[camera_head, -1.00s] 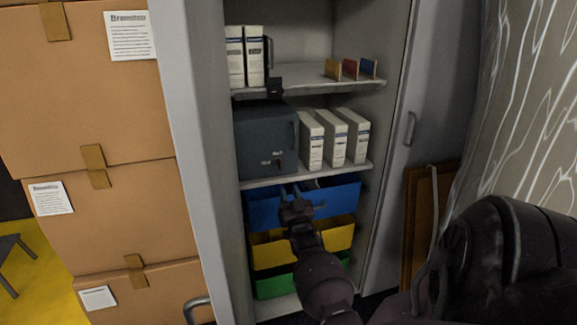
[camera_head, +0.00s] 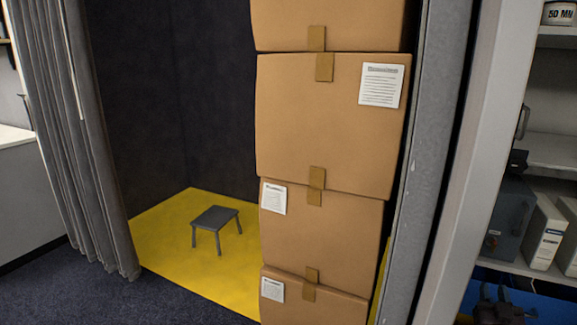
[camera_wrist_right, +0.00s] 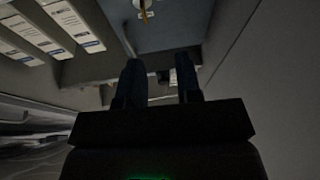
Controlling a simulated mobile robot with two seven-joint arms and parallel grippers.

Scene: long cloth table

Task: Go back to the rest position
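My right gripper (camera_head: 495,294) shows at the bottom right edge of the head view, in front of the cabinet's lower part. In the right wrist view its two dark fingers (camera_wrist_right: 161,75) stand apart with nothing held between them. Beyond them is the grey-blue safe (camera_wrist_right: 165,30), with a small yellowish piece on its face at the top of the picture. The safe (camera_head: 512,215) is partly cut off in the head view. My left gripper is not in view.
A tall stack of cardboard boxes (camera_head: 325,130) stands left of the open cabinet (camera_head: 475,170). White binders (camera_head: 545,235) stand beside the safe. A small grey stool (camera_head: 214,218) stands on yellow floor (camera_head: 165,235). A grey curtain (camera_head: 75,140) hangs at left.

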